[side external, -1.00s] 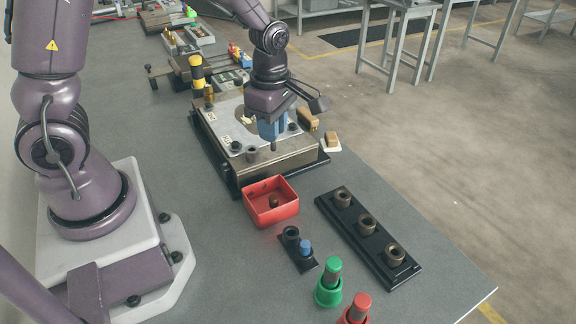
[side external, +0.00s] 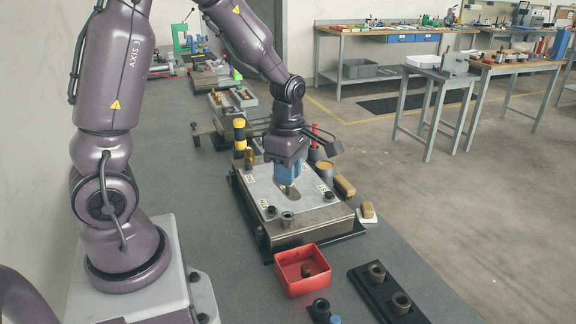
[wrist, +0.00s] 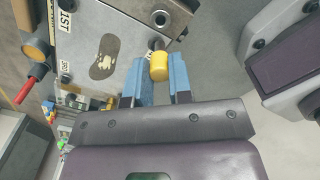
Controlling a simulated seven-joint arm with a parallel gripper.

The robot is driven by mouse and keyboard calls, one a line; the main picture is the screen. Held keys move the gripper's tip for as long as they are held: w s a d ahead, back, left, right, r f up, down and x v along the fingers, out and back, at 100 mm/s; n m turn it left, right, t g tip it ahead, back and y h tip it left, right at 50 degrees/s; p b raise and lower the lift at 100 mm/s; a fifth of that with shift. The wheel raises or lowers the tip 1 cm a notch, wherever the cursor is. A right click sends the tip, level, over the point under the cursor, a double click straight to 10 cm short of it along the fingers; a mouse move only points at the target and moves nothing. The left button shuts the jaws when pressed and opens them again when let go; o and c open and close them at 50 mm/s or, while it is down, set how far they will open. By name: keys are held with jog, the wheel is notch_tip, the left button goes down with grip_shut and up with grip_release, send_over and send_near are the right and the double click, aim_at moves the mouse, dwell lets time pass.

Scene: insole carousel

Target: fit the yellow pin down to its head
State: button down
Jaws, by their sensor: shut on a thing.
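The yellow pin (wrist: 160,66) is between the blue fingers of my gripper (wrist: 157,80) in the wrist view, and the fingers are shut on it. Its yellow head shows; its lower part is hidden. In the side view my gripper (side external: 288,173) points down over the metal plate (side external: 313,205) of the fixture. An oblong opening (wrist: 104,56) in the plate lies left of the pin in the wrist view. I cannot tell whether the pin touches the plate or stands in a hole.
Black knobs (side external: 328,196) and a dark bushing (side external: 287,219) stand on the plate. A red tray (side external: 283,277) holding a small brown piece lies in front. A black rack (side external: 385,313) with bushings is at the front right. A yellow-black post (side external: 239,136) stands behind the fixture.

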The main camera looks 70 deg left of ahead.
aim_at(288, 189)
jog(key=shift+f, duration=2.2)
jog(key=shift+f, duration=1.8)
jog(key=c, duration=0.9)
grip_release()
jog(key=shift+c, duration=0.2)
notch_tip(288, 189, up, 13)
